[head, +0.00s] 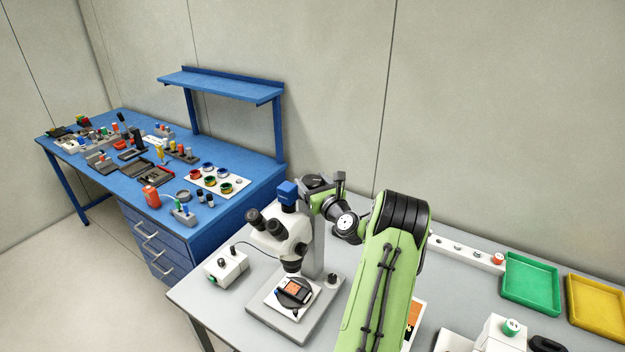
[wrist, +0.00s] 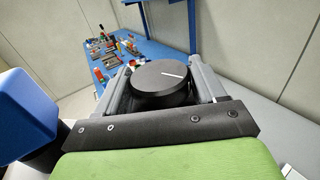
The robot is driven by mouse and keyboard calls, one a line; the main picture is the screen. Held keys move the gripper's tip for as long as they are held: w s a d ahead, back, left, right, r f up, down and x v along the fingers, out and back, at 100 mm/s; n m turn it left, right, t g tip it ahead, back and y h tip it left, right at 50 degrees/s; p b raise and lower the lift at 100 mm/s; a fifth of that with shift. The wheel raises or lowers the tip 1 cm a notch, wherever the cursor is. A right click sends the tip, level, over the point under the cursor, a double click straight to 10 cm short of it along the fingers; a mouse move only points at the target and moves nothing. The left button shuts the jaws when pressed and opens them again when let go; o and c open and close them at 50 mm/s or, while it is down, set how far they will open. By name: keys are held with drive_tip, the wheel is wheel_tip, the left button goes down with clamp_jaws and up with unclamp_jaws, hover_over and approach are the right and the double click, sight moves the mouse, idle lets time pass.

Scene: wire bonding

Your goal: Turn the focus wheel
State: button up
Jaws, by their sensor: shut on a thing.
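The focus wheel (wrist: 160,84) is a round black knob with a white mark on its face. In the wrist view it sits between the two grey fingers of my gripper (wrist: 161,72), which is shut on it. In the head view my gripper (head: 330,190) is at the upper part of the microscope (head: 278,236), beside its column. The wheel cannot be made out clearly there, as my gripper and wrist cover that area. A blue block (head: 287,192) tops the microscope, and it shows large at the left in the wrist view (wrist: 25,115).
A circuit part (head: 294,291) lies on the microscope's stage. A white box (head: 226,265) stands left of the base. Green (head: 530,284) and yellow (head: 597,308) trays lie at the right of the grey table. A cluttered blue bench (head: 235,170) stands behind left.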

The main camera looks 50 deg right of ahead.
drive_tip(key=o, duration=1)
drive_tip(key=shift+c, duration=0.2)
drive_tip(key=b+v, duration=0.4)
drive_tip(key=v, duration=1.1)
drive_tip(key=shift+s+a+b, duration=0.3)
drive_tip(key=shift+b, duration=0.1)
